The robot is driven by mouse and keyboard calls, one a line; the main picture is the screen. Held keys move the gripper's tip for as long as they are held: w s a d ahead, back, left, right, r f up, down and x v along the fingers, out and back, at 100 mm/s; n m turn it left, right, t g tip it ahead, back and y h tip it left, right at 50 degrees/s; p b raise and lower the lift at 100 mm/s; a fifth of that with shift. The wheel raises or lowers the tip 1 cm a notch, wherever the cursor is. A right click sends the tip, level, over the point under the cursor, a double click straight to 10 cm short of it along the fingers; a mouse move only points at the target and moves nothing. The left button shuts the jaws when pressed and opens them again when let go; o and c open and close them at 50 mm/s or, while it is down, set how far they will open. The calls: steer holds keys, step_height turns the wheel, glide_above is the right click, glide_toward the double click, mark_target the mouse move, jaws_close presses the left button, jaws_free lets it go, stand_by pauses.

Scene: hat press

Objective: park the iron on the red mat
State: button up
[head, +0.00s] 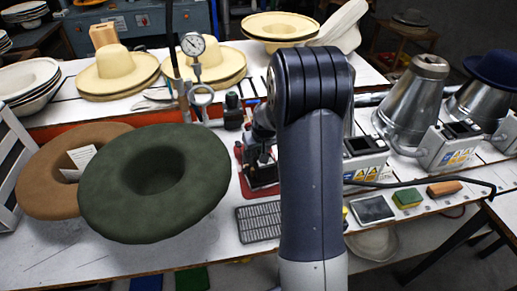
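The red mat (246,187) lies on the white table near the middle, left of my arm, and only its edges show. A dark object that looks like the iron (262,176) is at the mat, low over it or on it; I cannot tell whether it touches. My gripper (261,152) is just above this dark object, small and partly hidden behind my own arm. Its fingers do not show clearly, so I cannot tell whether it is open or shut on the iron.
A green hat (155,183) and a brown hat (45,178) fill the front left. A dark grate (258,223) lies in front of the mat. A dial gauge (193,45) stands behind. Metal cones (412,100), a tablet (372,210) and a sponge (407,198) are at the right.

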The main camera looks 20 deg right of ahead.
steer(key=shift+s+f, duration=0.2)
steer(key=b+v, duration=0.1)
steer(key=v, duration=1)
steer(key=shift+w+r, duration=0.1)
steer(key=shift+w, duration=0.05)
steer(key=p+x, duration=0.1)
steer(key=x, duration=1)
steer(key=shift+r, duration=0.1)
steer(key=shift+r, duration=0.15)
